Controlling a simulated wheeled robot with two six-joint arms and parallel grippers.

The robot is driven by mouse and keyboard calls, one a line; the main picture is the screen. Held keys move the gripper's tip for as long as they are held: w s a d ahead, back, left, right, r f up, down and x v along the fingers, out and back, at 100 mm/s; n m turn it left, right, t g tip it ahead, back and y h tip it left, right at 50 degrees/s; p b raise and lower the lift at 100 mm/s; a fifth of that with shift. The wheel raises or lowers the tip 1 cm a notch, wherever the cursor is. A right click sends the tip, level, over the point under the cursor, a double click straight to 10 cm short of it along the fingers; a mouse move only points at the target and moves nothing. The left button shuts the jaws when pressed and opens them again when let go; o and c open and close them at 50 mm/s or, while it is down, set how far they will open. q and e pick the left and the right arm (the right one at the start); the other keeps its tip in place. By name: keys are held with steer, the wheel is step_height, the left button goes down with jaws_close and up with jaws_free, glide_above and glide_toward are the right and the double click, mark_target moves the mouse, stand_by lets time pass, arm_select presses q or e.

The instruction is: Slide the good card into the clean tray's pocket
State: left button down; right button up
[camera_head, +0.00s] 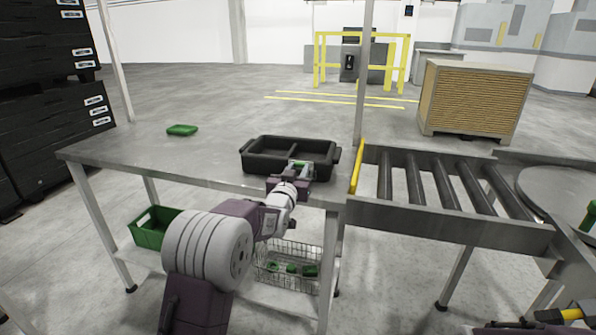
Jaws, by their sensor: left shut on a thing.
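The black tray (262,155) sits on the grey metal table near its right end, with handles at its ends. My left gripper (299,168) is at the tray's front side, towards its right end. It is shut on a small card (302,163) with pale and green parts, mostly hidden by the jaws. I cannot tell whether the card is inside a pocket or above it. Another green piece (182,130) lies flat on the table at the left, apart from the tray.
A yellow bar (356,166) stands between the table and the roller conveyor (445,185). A thin post rises behind the tray. Below are a green bin (156,228) and a wire basket (290,262) with green pieces. The table's left half is mostly clear.

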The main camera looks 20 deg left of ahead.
arm_select(q)
steer(key=c, duration=0.9)
jaws_free()
steer(key=shift+c, duration=0.2)
steer(key=s+d, duration=0.1)
steer(key=s, duration=1)
steer(key=s+d+f+g, duration=0.1)
steer(key=s+f+g, duration=0.95)
steer(key=f, duration=0.65)
steer(key=s+f+g, duration=0.3)
steer(key=s+f, duration=0.1)
steer(key=s, duration=0.5)
steer(key=s+f+g, duration=0.3)
steer(key=s+f, duration=0.2)
steer(key=s, duration=0.4)
step_height(320, 180, up, 20)
steer(key=s+p, duration=0.1)
steer(key=p, duration=1.8)
steer(key=shift+h, duration=0.3)
